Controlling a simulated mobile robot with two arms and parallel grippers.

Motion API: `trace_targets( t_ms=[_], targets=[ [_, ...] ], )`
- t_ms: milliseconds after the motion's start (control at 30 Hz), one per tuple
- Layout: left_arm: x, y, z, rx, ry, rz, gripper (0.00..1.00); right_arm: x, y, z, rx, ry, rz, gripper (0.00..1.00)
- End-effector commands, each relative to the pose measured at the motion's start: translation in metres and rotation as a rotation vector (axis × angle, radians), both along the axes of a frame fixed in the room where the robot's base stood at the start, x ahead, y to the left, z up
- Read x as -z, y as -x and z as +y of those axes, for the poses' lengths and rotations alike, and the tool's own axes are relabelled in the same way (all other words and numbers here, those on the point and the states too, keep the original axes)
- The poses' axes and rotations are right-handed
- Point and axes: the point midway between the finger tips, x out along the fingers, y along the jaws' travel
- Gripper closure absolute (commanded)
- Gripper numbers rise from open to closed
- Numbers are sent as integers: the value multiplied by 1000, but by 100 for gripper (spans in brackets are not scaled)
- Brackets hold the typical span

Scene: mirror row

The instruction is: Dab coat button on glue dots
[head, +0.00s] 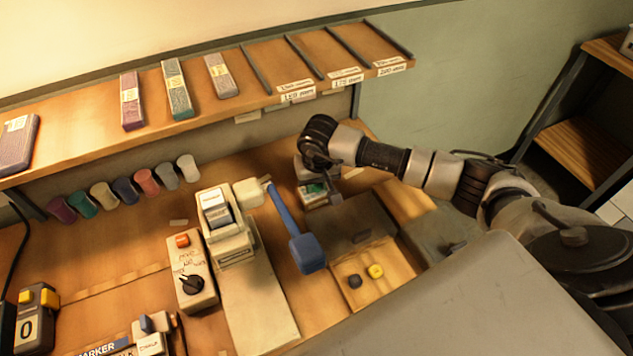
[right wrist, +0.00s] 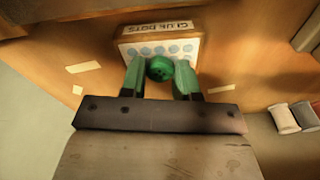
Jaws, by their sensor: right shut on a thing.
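The coat button (right wrist: 160,68) is round and green with small holes. In the right wrist view it sits between the two greenish fingertips of my right gripper (right wrist: 161,72), which is shut on it. The glue dots block (right wrist: 125,42) is labelled "GLUE DOTS" and has rows of pale blue dots on its face. The button appears in front of the lower dots; I cannot tell whether it touches them. In the head view my right gripper (head: 315,172) is over the block (head: 318,199), partly hiding it. My left gripper is not in view.
A blue mallet-like tool (head: 308,252) lies left of the block. A yellow button (head: 375,271) and a dark button (head: 354,281) lie on wood in front. A control box with a dark knob (head: 191,284) stands left. A shelf (head: 250,97) runs behind.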

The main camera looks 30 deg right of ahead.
Motion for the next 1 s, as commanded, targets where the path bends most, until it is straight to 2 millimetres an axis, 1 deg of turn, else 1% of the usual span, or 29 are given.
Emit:
trace_targets(
  t_ms=[33, 633, 767, 1000],
  targets=[
    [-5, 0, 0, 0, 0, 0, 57, -8, 0, 0, 0, 1, -2, 88],
    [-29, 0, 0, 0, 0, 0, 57, -57, -1, 0, 0, -1, -5, 88],
    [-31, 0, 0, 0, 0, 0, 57, -62, -1, 0, 1, 0, -3, 88],
    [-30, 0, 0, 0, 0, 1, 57, -62, -1, 0, 1, -1, -2, 88]
  ],
)
